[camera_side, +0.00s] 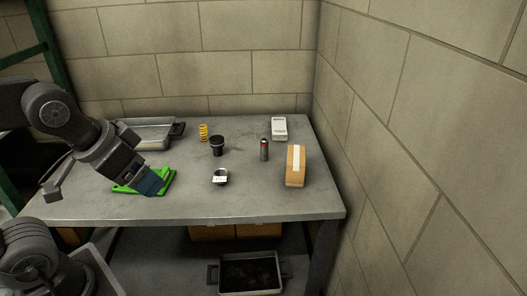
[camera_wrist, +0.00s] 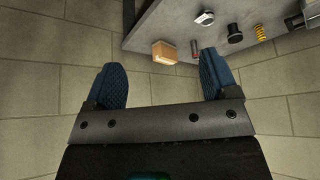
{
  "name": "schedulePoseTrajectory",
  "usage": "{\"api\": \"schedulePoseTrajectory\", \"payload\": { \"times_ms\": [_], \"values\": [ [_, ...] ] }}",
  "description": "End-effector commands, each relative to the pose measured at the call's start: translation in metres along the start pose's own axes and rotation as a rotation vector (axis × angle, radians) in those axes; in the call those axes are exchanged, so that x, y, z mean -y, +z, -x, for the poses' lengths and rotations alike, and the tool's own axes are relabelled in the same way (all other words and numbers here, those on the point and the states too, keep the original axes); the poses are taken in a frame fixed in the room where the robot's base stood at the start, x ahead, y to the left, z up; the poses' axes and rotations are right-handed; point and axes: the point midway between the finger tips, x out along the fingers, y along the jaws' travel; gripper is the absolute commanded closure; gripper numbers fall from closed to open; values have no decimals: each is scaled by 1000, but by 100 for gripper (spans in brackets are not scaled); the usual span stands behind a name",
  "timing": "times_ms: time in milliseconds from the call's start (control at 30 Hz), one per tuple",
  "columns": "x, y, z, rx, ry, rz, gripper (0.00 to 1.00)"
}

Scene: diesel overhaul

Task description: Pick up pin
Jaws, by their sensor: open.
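I cannot tell for sure which thing is the pin. A small silver part (camera_side: 220,177) sits on the middle front of the table, and a small red and dark cylinder (camera_side: 264,150) stands upright to its right. The red cylinder also shows in the wrist view (camera_wrist: 195,47). My gripper (camera_side: 152,184), with blue fingers, is at the table's left, in front of or over a green holder (camera_side: 168,178) that it partly hides. In the wrist view my gripper (camera_wrist: 163,78) is open, with nothing between its fingers.
A black cylinder (camera_side: 217,147), a yellow spring (camera_side: 203,132) and a grey tray (camera_side: 150,128) are farther back. A white box (camera_side: 279,128) and a cardboard box (camera_side: 296,167) stand at the right. Block walls border the table's back and right. The front right of the table (camera_side: 270,203) is clear.

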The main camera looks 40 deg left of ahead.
Motion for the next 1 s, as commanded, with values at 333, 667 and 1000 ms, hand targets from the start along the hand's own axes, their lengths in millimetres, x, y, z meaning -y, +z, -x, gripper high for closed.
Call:
{"api": "schedulePoseTrajectory", "payload": {
  "times_ms": [333,667,1000],
  "values": [
    [0,0,0,0,0,0,20],
    [0,0,0,0,0,0,42],
    [2,-20,0,7,-6,11,42]
  ]
}}
